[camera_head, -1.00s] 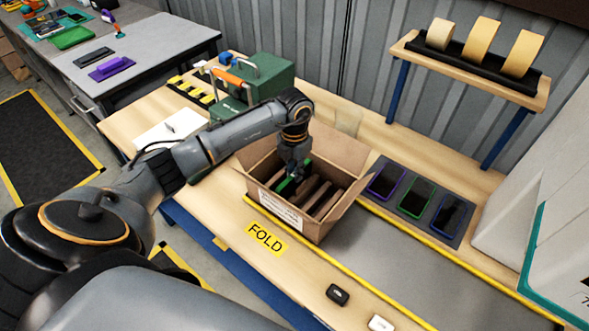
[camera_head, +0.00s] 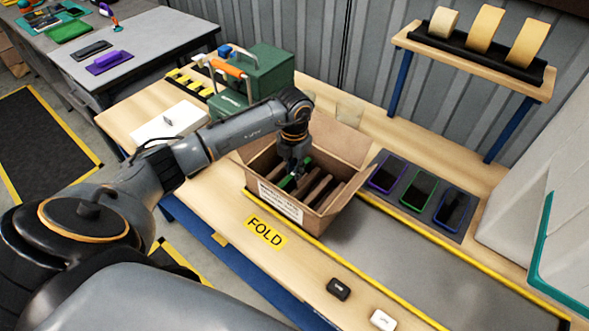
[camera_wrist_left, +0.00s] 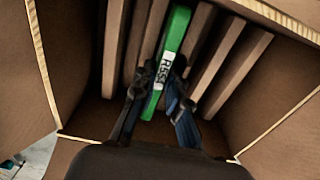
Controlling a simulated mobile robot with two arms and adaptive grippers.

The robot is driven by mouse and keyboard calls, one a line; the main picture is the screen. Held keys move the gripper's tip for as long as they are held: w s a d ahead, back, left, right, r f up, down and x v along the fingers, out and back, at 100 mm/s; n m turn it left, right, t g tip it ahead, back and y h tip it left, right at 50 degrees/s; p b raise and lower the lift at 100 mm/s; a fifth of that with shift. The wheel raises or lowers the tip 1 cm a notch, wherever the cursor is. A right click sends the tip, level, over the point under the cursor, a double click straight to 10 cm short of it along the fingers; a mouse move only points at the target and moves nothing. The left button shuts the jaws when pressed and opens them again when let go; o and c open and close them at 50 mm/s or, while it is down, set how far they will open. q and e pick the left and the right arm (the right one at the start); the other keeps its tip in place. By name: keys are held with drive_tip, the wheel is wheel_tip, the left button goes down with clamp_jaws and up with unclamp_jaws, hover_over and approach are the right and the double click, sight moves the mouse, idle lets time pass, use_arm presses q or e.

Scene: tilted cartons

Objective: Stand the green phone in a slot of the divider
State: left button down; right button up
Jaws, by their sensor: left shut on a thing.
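The green phone (camera_head: 287,184) is inside the open cardboard carton (camera_head: 327,229), near its left side. In the left wrist view the phone (camera_wrist_left: 175,35) is seen edge-on, with a white label, between brown slats of the divider (camera_wrist_left: 230,70). The divider (camera_head: 318,190) shows as several parallel slats in the head view. My left gripper (camera_head: 293,172) reaches down into the carton and is shut on the phone; its two fingers (camera_wrist_left: 157,88) flank the label. The phone's lower edge is hidden, so I cannot tell whether it touches the slot bottom. My right gripper is out of view.
A dark mat (camera_head: 450,228) with three phones lies right of the carton. A green toolbox (camera_head: 268,75) stands behind my arm. A tape rack (camera_head: 480,55) is at the back right. Black and white small items (camera_head: 339,289) lie near the front edge. The grey surface ahead is mostly clear.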

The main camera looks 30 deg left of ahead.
use_arm(q)
drive_tip(key=shift+f, duration=0.25)
idle(0.6)
drive_tip(key=c, duration=1.3)
unclamp_jaws()
wheel_tip(320, 180, up, 12)
drive_tip(key=shift+a, duration=0.1)
